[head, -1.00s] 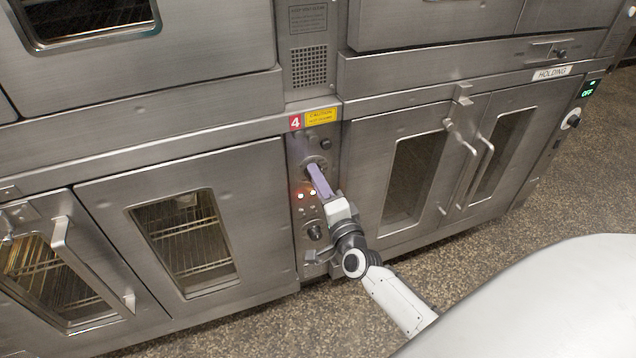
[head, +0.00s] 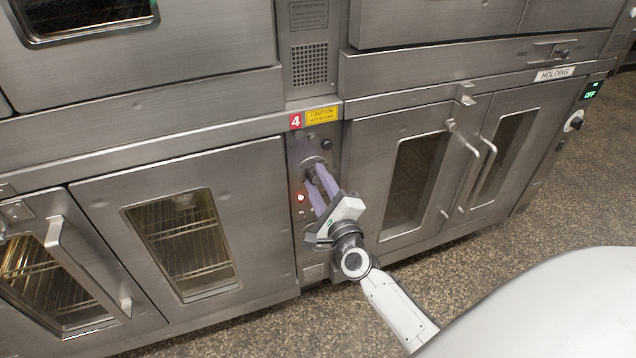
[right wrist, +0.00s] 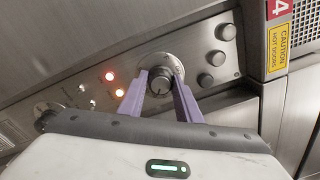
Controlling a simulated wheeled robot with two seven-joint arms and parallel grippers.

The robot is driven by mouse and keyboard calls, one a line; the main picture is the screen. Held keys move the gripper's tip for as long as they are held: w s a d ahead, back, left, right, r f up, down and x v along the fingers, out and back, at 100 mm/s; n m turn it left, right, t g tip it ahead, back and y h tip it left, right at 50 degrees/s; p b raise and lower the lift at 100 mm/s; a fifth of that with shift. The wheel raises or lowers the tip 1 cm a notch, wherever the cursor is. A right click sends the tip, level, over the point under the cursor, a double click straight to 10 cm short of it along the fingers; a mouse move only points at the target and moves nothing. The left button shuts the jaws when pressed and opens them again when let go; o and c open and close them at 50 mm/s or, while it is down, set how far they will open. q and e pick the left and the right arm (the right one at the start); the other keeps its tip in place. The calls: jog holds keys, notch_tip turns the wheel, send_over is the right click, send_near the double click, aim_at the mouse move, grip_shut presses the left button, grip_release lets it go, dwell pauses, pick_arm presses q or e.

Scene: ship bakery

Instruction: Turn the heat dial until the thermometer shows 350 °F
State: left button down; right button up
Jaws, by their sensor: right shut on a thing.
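The heat dial (head: 313,163), a round dark knob on a pale ring, sits high on the narrow steel panel under the red number 4 label. It also shows in the right wrist view (right wrist: 161,93). My right gripper (head: 316,174) is shut on it, with one purple finger on each side of the knob, as the right wrist view (right wrist: 160,80) shows. The dial's markings are too small to read. I see no thermometer that I can make out in either view. My left gripper is not in view.
Oven doors with glass windows flank the panel (head: 160,290). Two lamps (right wrist: 114,84) glow left of the dial; several round buttons (right wrist: 215,57) sit right of it. A lower knob (right wrist: 45,113) is partly hidden by my gripper. A green OFF display (head: 590,91) is far right.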

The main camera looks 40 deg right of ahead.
jog(key=shift+w+r, duration=0.1)
jog(key=shift+r, duration=0.15)
jog(key=o, duration=1)
jog(key=shift+f, duration=0.1)
jog(key=shift+s+f, duration=0.1)
jog(key=shift+s, duration=0.15)
jog(key=v, duration=1)
jog(key=shift+a, duration=0.1)
